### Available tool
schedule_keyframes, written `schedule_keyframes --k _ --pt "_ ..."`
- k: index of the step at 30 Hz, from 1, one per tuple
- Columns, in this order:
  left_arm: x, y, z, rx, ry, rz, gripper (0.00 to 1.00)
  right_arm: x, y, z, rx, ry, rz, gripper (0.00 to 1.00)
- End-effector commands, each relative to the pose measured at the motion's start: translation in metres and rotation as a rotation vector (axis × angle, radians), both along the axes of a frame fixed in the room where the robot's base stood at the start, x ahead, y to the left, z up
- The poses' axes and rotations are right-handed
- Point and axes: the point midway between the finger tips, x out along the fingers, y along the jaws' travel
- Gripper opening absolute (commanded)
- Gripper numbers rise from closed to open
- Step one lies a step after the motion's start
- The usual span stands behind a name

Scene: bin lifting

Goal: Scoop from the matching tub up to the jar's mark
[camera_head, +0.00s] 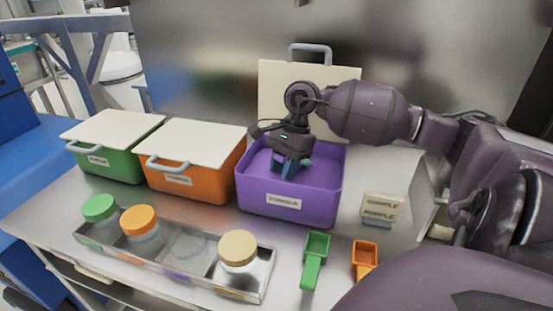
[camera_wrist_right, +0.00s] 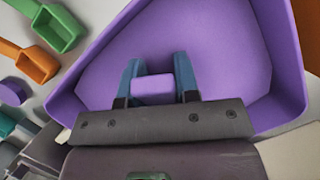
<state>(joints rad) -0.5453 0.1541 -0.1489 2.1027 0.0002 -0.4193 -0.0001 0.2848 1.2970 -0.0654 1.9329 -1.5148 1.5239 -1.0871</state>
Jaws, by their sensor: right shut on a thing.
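The purple tub (camera_head: 290,205) stands open at the right of a row of tubs. My right gripper (camera_head: 290,168) reaches down inside it. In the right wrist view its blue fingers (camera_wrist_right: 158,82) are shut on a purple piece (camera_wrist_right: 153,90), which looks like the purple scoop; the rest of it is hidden. The tub's inside (camera_wrist_right: 215,45) is plain purple, and I cannot tell contents from wall. A lidless clear jar (camera_head: 187,245) stands in the metal tray (camera_head: 205,268) above a purple label. Its mark and fill are too small to read. My left gripper is not in view.
Lidded green (camera_head: 110,160) and orange (camera_head: 195,180) tubs stand left. A pale lid (camera_head: 275,85) stands upright behind the purple tub. Green (camera_head: 316,250) and orange (camera_head: 364,255) scoops, a PURPLE card (camera_head: 382,207) and a purple disc (camera_wrist_right: 12,92) lie nearby.

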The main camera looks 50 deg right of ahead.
Motion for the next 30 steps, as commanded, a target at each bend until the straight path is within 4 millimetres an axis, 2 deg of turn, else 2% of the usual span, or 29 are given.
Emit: schedule_keyframes --k 1,8,30 --pt "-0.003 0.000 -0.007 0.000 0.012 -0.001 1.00 -0.001 0.001 -0.008 -0.002 0.008 0.003 0.08" --pt "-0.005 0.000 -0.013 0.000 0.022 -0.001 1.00 -0.002 0.003 -0.008 0.000 0.000 0.006 0.08" --pt "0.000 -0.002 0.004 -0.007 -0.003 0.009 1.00 -0.002 0.003 0.036 -0.001 -0.006 0.005 0.08"
